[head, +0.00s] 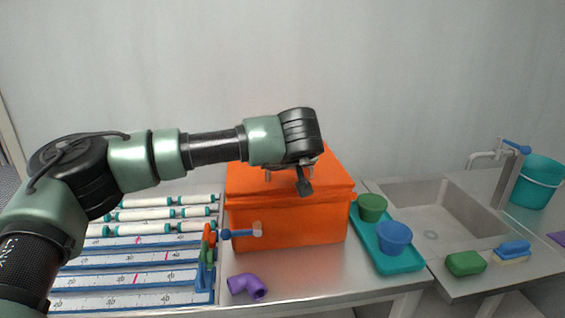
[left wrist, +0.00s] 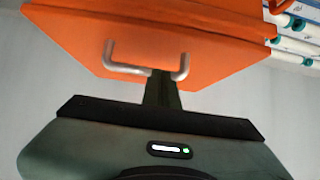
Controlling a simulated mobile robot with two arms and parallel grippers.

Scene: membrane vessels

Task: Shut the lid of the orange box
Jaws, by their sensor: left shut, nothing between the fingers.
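The orange box (head: 290,231) stands on the metal counter, left of the sink. Its orange lid (head: 335,182) spans the top of the box and rises behind my left gripper; my arm hides part of it, so I cannot tell whether it is fully down. A pale metal handle (left wrist: 145,68) is on the lid's face, and one end of it shows in the head view (head: 268,175). My left gripper (head: 305,188) is shut and empty in front of the lid. In the left wrist view its fingers (left wrist: 162,92) are close to the handle; contact is unclear. My right gripper is not in view.
A teal tray (head: 410,262) with green (head: 372,208) and blue (head: 394,237) cups sits right of the box. Ruler racks (head: 140,262) with white tubes lie left. A purple elbow pipe (head: 247,287) and blue-handled valve (head: 240,233) are in front. The sink (head: 440,215) is further right.

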